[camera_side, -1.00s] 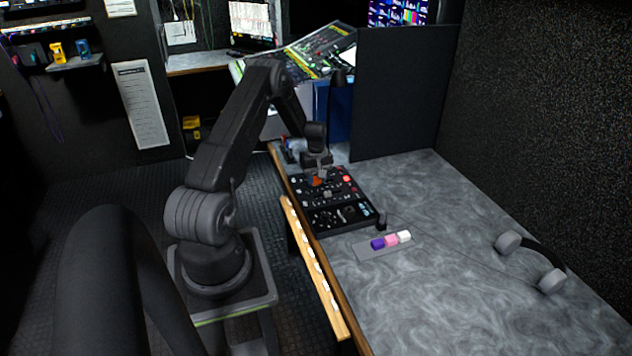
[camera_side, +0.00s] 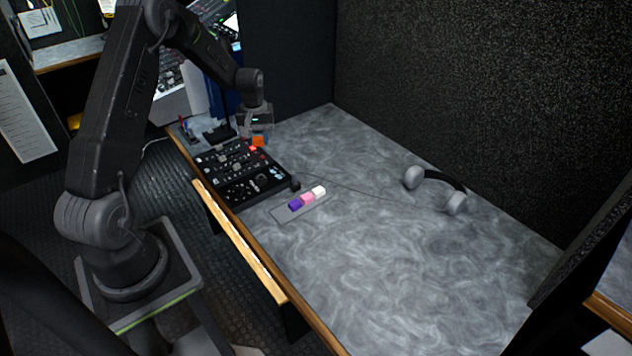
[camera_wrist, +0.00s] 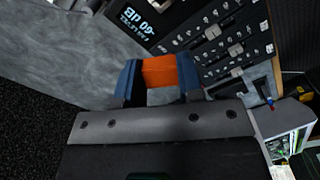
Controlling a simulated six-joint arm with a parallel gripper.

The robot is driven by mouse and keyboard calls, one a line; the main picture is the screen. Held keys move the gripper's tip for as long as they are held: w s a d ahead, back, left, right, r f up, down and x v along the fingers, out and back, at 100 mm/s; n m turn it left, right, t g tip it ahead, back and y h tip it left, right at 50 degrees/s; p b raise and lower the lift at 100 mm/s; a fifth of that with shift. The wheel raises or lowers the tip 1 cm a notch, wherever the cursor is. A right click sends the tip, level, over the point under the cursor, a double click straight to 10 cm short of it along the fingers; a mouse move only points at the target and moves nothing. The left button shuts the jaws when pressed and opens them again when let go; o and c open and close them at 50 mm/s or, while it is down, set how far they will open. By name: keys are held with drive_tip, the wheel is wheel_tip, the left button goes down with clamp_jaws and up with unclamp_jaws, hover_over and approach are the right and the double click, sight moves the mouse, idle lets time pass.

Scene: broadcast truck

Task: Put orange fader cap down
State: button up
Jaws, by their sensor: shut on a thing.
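The orange fader cap (camera_wrist: 160,71) sits between the two blue fingers of my gripper (camera_wrist: 161,82) in the wrist view, and the jaws are shut on it. In the side view my gripper (camera_side: 257,137) hangs by the far right corner of the black control panel (camera_side: 240,172), with the orange cap (camera_side: 258,141) at its tips. In the wrist view the panel (camera_wrist: 215,45) lies just beyond the cap and to its right. I cannot tell the exact height of the cap above the surface.
Purple, pink and white caps (camera_side: 307,198) stand in a row on a grey strip (camera_side: 288,213) in front of the panel. Grey headphones (camera_side: 436,188) lie further right, with a thin cable across the table. The marbled tabletop (camera_side: 400,270) is mostly clear. A dark partition (camera_side: 290,65) stands behind.

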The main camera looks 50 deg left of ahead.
drive_tip(key=s+d+r+m, duration=0.2)
drive_tip(key=d+m, duration=1)
drive_tip(key=d, duration=1.3)
drive_tip(key=w+a+f, duration=0.6)
drive_tip(key=w+a, duration=0.1)
drive_tip(key=a, duration=0.3)
hover_over(341, 214)
wheel_tip(341, 214, down, 7)
drive_tip(key=shift+a+r, duration=0.15)
drive_tip(key=shift+w+f, duration=0.1)
drive_tip(key=shift+f, duration=1.95)
drive_tip(key=shift+f, duration=0.1)
drive_tip(key=o, duration=0.9)
